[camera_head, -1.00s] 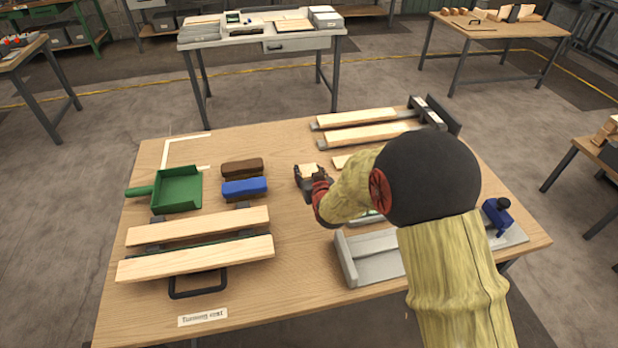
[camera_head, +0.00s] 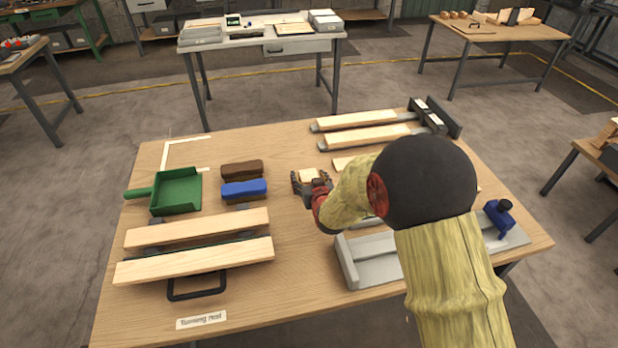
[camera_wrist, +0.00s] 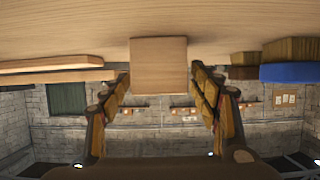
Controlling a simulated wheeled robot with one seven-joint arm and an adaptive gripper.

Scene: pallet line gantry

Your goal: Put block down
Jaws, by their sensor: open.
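A small pale wooden block (camera_head: 308,175) is on the wooden table, near its middle, just beyond my gripper. In the wrist view the block (camera_wrist: 158,66) shows its square face against the table surface, which fills the top of that picture. My gripper (camera_head: 311,181) is open, with its fingers spread to either side of the block. In the wrist view the gripper (camera_wrist: 159,82) shows a gap between each finger and the block. My arm hides part of the table on the right.
A blue brush (camera_head: 244,188), a brown brush (camera_head: 242,168) and a green dustpan (camera_head: 176,192) lie to the left. Two long planks (camera_head: 195,260) lie at front left. A grey metal fixture (camera_head: 365,268) stands at front right. Bare table lies between the brushes and my gripper.

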